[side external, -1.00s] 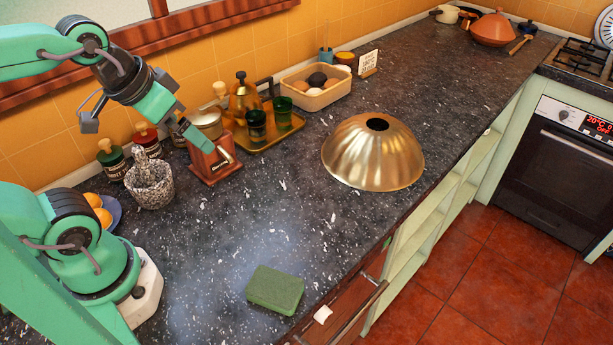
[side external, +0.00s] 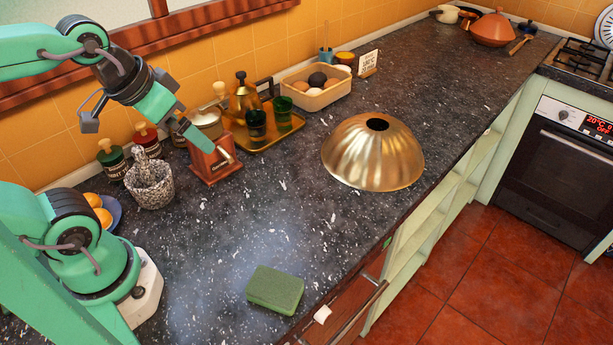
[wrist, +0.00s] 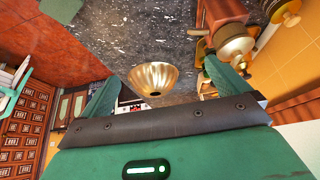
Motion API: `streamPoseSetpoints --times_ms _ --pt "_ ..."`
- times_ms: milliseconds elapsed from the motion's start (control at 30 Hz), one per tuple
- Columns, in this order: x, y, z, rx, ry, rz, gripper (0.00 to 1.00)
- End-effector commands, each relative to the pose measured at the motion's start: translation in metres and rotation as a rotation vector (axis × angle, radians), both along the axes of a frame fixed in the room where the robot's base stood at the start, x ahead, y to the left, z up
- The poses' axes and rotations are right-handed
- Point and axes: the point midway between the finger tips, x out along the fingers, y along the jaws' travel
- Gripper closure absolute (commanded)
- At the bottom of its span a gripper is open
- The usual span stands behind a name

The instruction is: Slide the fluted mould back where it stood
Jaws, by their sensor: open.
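The fluted mould (side external: 372,158) is a gold, ribbed dome with a dark round hole at its top. It stands on the dark speckled worktop (side external: 300,215), close to its front edge. In the wrist view the mould (wrist: 153,79) appears between my fingers but farther off. My gripper (side external: 222,155) is raised over the back-left part of the worktop, to the left of the mould and apart from it. Its fingers (wrist: 163,85) are spread with nothing held. One finger hides part of the coffee grinder in the side view.
The wooden coffee grinder (side external: 211,168) is close to my gripper. Behind are a yellow tray (side external: 268,138) with green glasses and a beige bin (side external: 322,98). A stone mortar (side external: 150,188) stands left. A green sponge (side external: 275,289) lies in front. The worktop between sponge and mould is clear.

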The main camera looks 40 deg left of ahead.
Motion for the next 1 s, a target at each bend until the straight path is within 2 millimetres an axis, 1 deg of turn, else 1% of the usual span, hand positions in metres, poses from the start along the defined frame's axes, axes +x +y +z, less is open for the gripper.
streamPoseSetpoints --times_ms 67,100,233,267,300,367,400,567,600,767,1000 --pt "0.000 0.000 0.000 0.000 0.000 0.000 0.00" --pt "0.000 0.000 0.000 0.000 0.000 0.000 0.08" --pt "0.002 0.000 0.001 0.000 0.002 0.000 0.33" --pt "0.003 0.000 0.001 -0.001 0.003 0.000 0.39" --pt "0.005 -0.001 0.002 -0.001 0.005 0.000 0.47" --pt "0.009 -0.001 0.003 -0.003 0.011 -0.001 0.59" --pt "0.012 -0.002 0.004 -0.004 0.015 0.000 0.67" --pt "0.032 -0.005 0.009 -0.009 0.039 0.000 0.98" --pt "0.039 -0.006 0.011 -0.011 0.045 -0.001 1.00" --pt "0.068 -0.012 0.014 -0.018 0.076 0.000 1.00" --pt "0.115 -0.022 0.010 -0.026 0.120 0.001 1.00"
